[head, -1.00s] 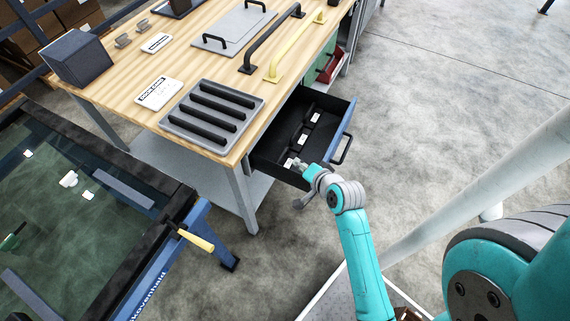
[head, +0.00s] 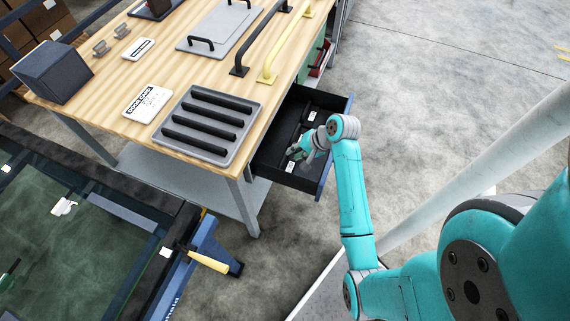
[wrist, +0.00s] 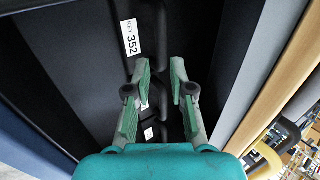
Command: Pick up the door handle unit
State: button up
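The open drawer (head: 323,180) under the workbench has a black inside and a blue front. Black door handle units lie in it, dark on dark, with white labels. In the wrist view a black handle bar (wrist: 161,40) lies ahead of my fingertips, beside a white label (wrist: 131,37) reading "KEY 352". Two more small white labels show between the fingers. My gripper (head: 300,150) is over the drawer in the head view. In the wrist view my gripper (wrist: 161,63) is open, its green-padded fingers apart with nothing held. I cannot tell whether the fingers touch the bar.
The wooden workbench (head: 110,85) carries a grey tray (head: 247,93) with several black bars, a black handle, a yellow handle (head: 285,40) and cards. A glazed door panel (head: 60,240) lies at the left. The drawer walls stand close around my gripper. Floor at the right is open.

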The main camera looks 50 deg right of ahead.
aim_at(285, 158)
jog(key=shift+x, duration=3.65)
jog(key=shift+a, duration=0.15)
grip_shut()
